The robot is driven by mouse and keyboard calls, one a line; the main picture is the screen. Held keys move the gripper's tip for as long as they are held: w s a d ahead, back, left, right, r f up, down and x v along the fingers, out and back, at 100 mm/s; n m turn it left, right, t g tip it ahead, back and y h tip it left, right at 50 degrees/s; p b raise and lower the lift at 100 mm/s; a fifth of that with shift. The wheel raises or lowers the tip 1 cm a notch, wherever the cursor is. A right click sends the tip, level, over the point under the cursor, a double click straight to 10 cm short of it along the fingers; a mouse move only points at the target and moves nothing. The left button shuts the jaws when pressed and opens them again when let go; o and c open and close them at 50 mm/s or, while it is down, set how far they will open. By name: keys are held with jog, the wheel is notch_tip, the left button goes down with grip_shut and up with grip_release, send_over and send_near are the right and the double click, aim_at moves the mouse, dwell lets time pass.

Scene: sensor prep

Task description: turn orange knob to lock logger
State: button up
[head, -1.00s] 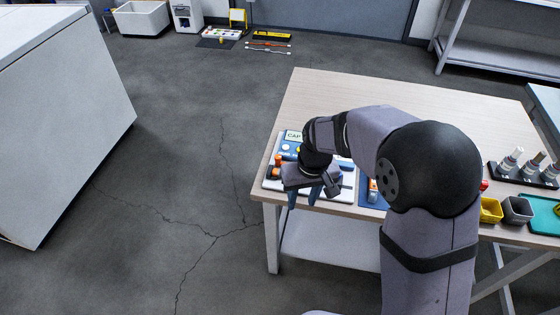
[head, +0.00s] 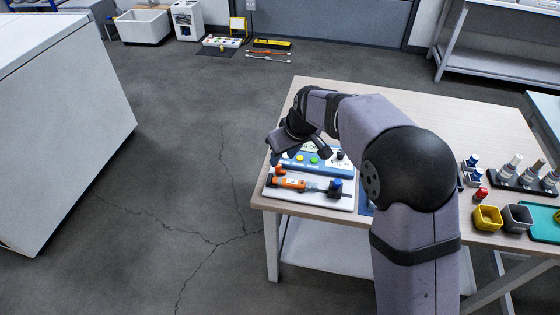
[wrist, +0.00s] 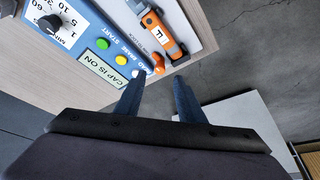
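The blue logger panel (head: 298,162) lies on the table's left part, with a green and a yellow button and a black dial. Contact cannot be told.
A second blue-topped knob (head: 336,187) stands on the board right of the sensor. Yellow (head: 487,217) and grey (head: 517,217) bins and a rack of bottles (head: 520,180) are at the right. The table's far middle is clear. The floor lies beyond the left edge.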

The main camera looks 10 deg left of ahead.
aim_at(278, 169)
jog(key=shift+x, duration=2.45)
grip_shut()
